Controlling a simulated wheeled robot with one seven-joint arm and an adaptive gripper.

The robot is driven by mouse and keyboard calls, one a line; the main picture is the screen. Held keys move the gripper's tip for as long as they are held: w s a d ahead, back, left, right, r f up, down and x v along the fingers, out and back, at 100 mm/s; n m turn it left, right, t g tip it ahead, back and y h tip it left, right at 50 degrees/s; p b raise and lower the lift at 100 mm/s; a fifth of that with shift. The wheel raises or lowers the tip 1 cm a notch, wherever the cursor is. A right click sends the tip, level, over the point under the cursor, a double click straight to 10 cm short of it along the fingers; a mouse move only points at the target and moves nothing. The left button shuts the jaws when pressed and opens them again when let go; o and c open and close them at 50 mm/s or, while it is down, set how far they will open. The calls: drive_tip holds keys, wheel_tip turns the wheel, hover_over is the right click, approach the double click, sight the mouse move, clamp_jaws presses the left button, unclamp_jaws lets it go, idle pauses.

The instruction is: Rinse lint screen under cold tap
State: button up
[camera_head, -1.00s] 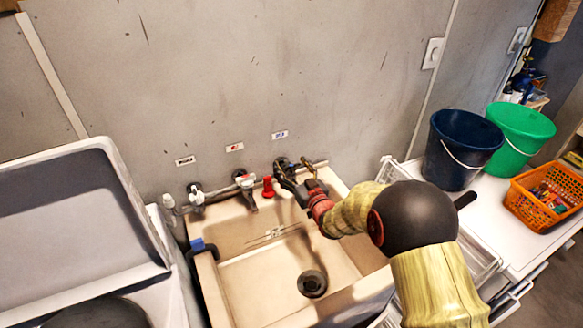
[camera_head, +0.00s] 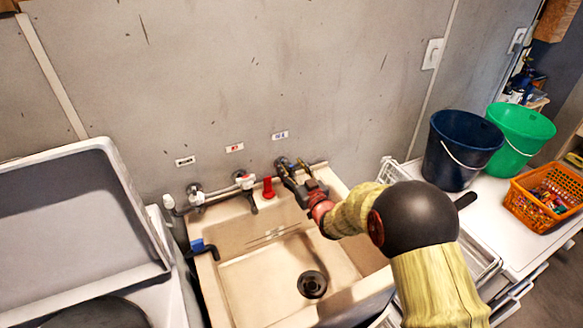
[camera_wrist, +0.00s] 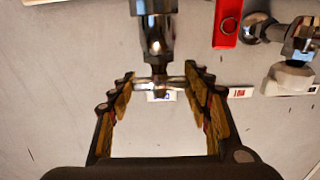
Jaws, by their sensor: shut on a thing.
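My gripper (camera_head: 285,165) is at the right-hand wall tap, below the blue label (camera_head: 280,135). In the wrist view my gripper (camera_wrist: 160,85) has its two fingers on either side of the metal cross handle of this cold tap (camera_wrist: 158,30), shut on the handle's ends. The beige sink (camera_head: 235,275) lies below, with a dark round drain (camera_head: 312,284). No water shows in it. I cannot make out a lint screen in either view.
A middle tap with a red label (camera_head: 234,147) and a red upright piece (camera_head: 268,187) stand left of my gripper. An open-lidded machine (camera_head: 80,220) is at left. A navy bucket (camera_head: 458,150), green bucket (camera_head: 525,130) and orange basket (camera_head: 515,205) stand on the right-hand counter.

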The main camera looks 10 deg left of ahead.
drive_tip(key=shift+w+d+n+g+y+b, duration=0.1)
drive_tip(key=shift+n+g+y+b, duration=0.2)
drive_tip(key=shift+n+g+y, duration=0.7)
drive_tip(key=shift+n+g+y+p, duration=0.55)
drive_tip(key=shift+n+g+y, duration=1.15)
drive_tip(key=shift+g, duration=0.6)
drive_tip(key=o, duration=1.2)
drive_tip(key=shift+c, duration=0.2)
